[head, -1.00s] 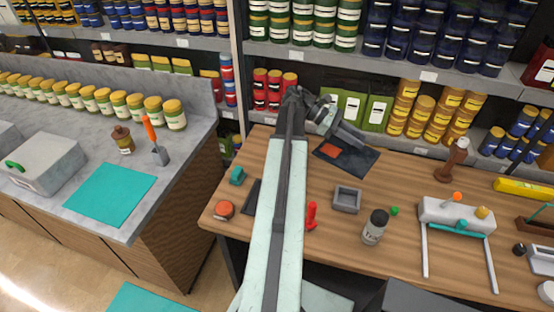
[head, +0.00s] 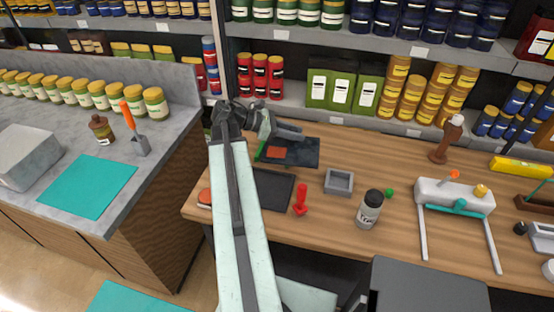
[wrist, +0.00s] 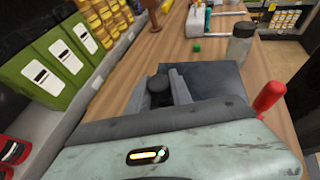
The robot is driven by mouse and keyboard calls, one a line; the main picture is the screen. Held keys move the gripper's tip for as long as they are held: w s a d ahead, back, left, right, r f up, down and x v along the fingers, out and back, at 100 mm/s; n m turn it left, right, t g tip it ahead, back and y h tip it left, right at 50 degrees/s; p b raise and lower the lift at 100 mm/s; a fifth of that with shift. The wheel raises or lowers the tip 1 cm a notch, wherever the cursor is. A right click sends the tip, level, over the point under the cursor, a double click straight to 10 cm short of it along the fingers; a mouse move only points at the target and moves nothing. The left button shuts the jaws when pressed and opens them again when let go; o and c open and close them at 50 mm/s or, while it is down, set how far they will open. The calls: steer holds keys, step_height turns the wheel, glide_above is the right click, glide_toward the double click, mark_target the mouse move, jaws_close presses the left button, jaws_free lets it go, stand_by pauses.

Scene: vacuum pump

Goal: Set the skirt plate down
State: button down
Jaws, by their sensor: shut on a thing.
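The skirt plate appears to be the dark flat plate (head: 304,150) with an orange patch, near the back of the wooden table. In the wrist view the dark plate (wrist: 218,80) spreads beyond my jaws, with a dark round knob (wrist: 158,86) between them. My gripper (head: 290,132) is shut on it; in the wrist view my gripper (wrist: 162,92) hides its near part. The plate is over the tabletop, but I cannot tell whether it touches it. A dark flat mat (head: 273,190) lies on the table, nearer me, partly behind my arm.
A grey square tray (head: 339,181), a red upright tool (head: 300,201) and a grey jar (head: 369,209) stand on the table (head: 400,165). Green packs (head: 342,93) line the shelf behind. A white device (head: 455,194) stands at right.

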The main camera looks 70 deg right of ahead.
steer(key=w+a+f+n+t+h+b, duration=0.25)
steer(key=w+f+b, duration=0.2)
steer(key=f, duration=0.25)
steer(key=shift+n+g+h, duration=0.25)
steer(key=shift+n+h, duration=0.2)
steer(key=w+d+f+b, duration=0.1)
steer(key=w+d, duration=0.1)
steer(key=d, duration=0.3)
steer(key=w+d+f+b, duration=0.2)
steer(key=d, duration=0.3)
steer(key=w+d+f+b, duration=0.2)
steer(key=d, duration=0.3)
steer(key=shift+w+f, duration=0.15)
steer(key=shift+r, duration=0.2)
steer(key=shift+f, duration=0.15)
steer(key=c, duration=1.1)
jaws_free()
steer(key=shift+c, duration=0.2)
